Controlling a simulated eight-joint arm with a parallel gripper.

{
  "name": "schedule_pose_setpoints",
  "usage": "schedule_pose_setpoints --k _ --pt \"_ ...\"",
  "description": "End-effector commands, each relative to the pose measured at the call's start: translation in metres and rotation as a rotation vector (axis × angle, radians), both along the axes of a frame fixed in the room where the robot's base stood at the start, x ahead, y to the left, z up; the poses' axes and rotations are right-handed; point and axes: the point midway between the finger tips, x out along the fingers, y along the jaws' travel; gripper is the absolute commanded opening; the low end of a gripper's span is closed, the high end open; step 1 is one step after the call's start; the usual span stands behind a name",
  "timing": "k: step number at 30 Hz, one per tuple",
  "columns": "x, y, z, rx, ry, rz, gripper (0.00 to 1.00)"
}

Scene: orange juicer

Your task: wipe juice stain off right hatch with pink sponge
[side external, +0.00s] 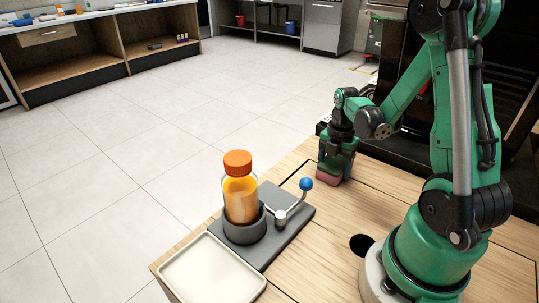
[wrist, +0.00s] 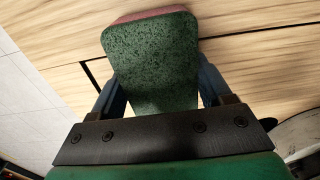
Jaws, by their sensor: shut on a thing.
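The sponge (side external: 328,177) is pink below with a dark green upper layer, and its green face fills the middle of the wrist view (wrist: 152,62). My gripper (side external: 338,158) is shut on the sponge, with a finger on each side of it in the wrist view (wrist: 156,95). The sponge is low at the far part of the wooden tabletop; I cannot tell whether it touches the wood. Thin dark seams mark hatch panels (side external: 385,185) in the tabletop. I cannot tell which panel is the right hatch. No juice stain is visible.
An orange-capped juice bottle (side external: 240,192) stands in a grey juicer base (side external: 270,240) with a blue-knobbed lever (side external: 306,184), left of the sponge. A cream tray (side external: 212,272) lies at the front left. A round dark hole (side external: 361,244) is near my base. A dark machine stands behind.

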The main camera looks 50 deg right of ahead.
Motion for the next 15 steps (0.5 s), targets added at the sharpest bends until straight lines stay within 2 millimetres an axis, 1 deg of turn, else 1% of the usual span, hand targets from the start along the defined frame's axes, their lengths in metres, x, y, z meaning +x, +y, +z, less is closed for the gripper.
schedule_pose_setpoints --k 2,3,4,15 --pt "0.0 0.0 0.006 0.0 0.0 0.001 0.23" --pt "0.0 0.001 0.017 0.0 0.0 0.001 0.23" --pt "-0.001 0.002 0.023 0.0 0.0 0.001 0.23" --pt "-0.001 0.002 0.054 0.001 0.0 0.001 0.23"
